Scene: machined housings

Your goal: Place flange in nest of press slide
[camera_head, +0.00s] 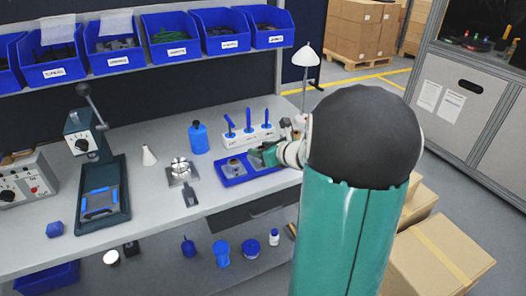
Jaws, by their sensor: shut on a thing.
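My gripper (269,155) is low over the right part of the blue tray (233,182), partly hidden by my own arm. It is shut on a part that I take to be the flange, too small and covered to make out. The dark green press (84,142) stands at the left of the bench, its lever up. On its base is a slide with a blue frame, the nest (99,203), which looks empty. My gripper is far to the right of it.
A shiny stepped metal part (181,168) sits on a plate between press and tray. A blue bottle (198,137) and a white holder with blue-handled tools (250,136) stand behind the tray. A control box (25,180) is far left. The front bench middle is mostly clear.

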